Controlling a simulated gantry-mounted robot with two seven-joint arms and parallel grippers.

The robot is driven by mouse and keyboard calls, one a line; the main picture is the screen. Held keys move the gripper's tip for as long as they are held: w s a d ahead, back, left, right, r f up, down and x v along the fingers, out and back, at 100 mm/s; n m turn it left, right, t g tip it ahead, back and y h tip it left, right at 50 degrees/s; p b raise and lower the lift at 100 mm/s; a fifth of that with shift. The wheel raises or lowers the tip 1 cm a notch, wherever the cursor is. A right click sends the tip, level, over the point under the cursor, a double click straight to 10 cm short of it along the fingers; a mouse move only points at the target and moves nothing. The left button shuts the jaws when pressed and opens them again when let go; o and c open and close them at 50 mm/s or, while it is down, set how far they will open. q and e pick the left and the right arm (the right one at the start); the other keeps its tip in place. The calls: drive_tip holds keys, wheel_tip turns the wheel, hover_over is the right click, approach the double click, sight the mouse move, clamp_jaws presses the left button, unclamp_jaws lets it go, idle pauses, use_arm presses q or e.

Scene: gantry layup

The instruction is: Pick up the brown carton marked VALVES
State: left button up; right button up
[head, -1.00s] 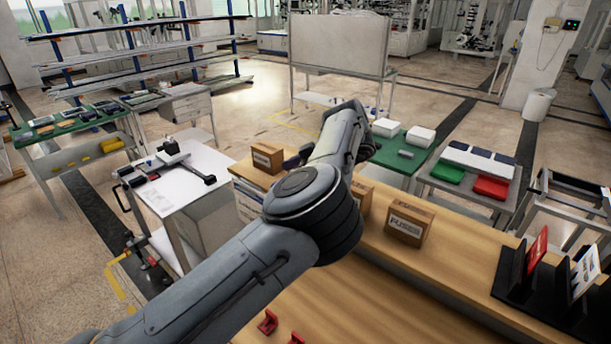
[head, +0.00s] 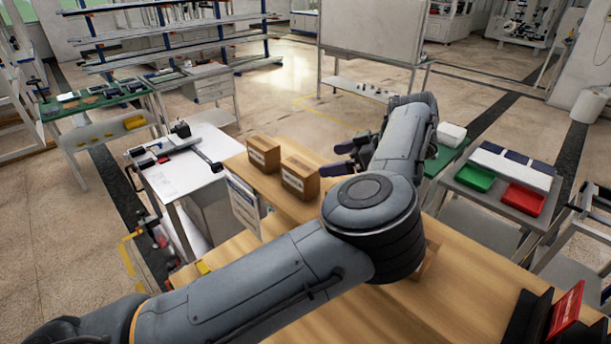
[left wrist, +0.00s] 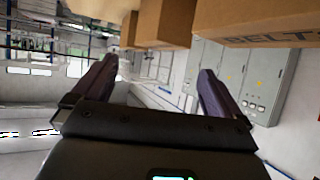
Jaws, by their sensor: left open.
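Two brown cartons with white labels show in the head view, the left one (head: 263,153) and the nearer one (head: 300,177), side by side on the wooden bench. Their labels are too small to read, so I cannot tell which is marked VALVES. My left gripper (head: 347,158) is open and empty, to the right of these cartons, its fingers toward them. In the left wrist view the open fingers (left wrist: 155,88) show with nothing between them. Above them are a carton marked BELTS (left wrist: 250,14) and another carton (left wrist: 166,22) without a readable label. My right gripper is out of view.
My left arm covers much of the wooden bench (head: 450,306); a carton edge (head: 431,258) peeks out behind it. A black stand with a red item (head: 566,312) is at lower right. A white table (head: 185,177) stands left, and green and red trays (head: 524,198) stand right.

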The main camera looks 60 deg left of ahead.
sight(302, 166)
use_arm(q)
drive_tip(key=shift+r+x, duration=0.2)
drive_tip(key=shift+x, duration=4.35)
drive_tip(key=shift+s, duration=0.15)
drive_tip(key=shift+c, duration=0.5)
clamp_jaws()
